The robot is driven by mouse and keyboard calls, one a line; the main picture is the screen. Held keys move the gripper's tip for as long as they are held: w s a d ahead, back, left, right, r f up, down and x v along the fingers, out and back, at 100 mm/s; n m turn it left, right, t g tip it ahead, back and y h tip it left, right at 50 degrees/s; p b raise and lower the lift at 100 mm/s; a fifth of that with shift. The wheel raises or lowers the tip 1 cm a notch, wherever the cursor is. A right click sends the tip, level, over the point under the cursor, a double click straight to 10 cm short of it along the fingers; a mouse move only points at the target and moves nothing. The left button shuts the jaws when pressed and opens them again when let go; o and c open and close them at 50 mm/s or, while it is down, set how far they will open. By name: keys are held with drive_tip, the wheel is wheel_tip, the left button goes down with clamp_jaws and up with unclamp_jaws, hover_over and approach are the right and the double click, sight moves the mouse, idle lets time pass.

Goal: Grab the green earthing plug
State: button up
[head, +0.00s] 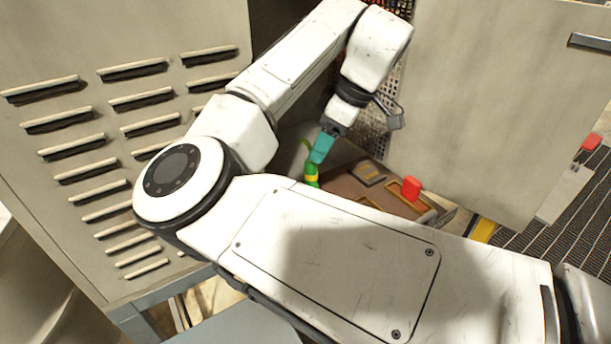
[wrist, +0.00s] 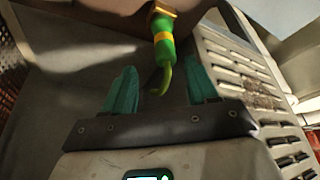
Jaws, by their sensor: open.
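The green earthing plug (wrist: 163,45) has a yellow band and a curved green tail. In the wrist view it is at the top centre, against a brass-coloured fitting (wrist: 162,10). My gripper (wrist: 162,85) is open, with its two teal fingers apart. The plug's tail end hangs in line with the gap between the fingers, and its body is beyond the fingertips. In the head view the plug (head: 312,175) shows just below my gripper (head: 318,160), partly hidden by it and by my arm.
A louvred grey panel (head: 75,110) stands at the left. A plain grey panel (head: 480,110) is at the right. A brown surface (head: 345,180) with a red block (head: 411,188) lies beyond my arm. A dark grating floor (head: 550,225) is at the right.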

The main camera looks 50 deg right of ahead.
sight(308, 170)
drive_tip(key=x, duration=0.3)
drive_tip(key=shift+w+a+f+p, duration=0.2)
drive_tip(key=shift+a+f+p, duration=0.05)
drive_tip(key=shift+f+p, duration=0.25)
drive_tip(key=shift+a+p+x, duration=0.2)
drive_tip(key=shift+p+x, duration=0.35)
drive_tip(key=shift+x, duration=1.55)
drive_tip(key=shift+s, duration=0.15)
clamp_jaws()
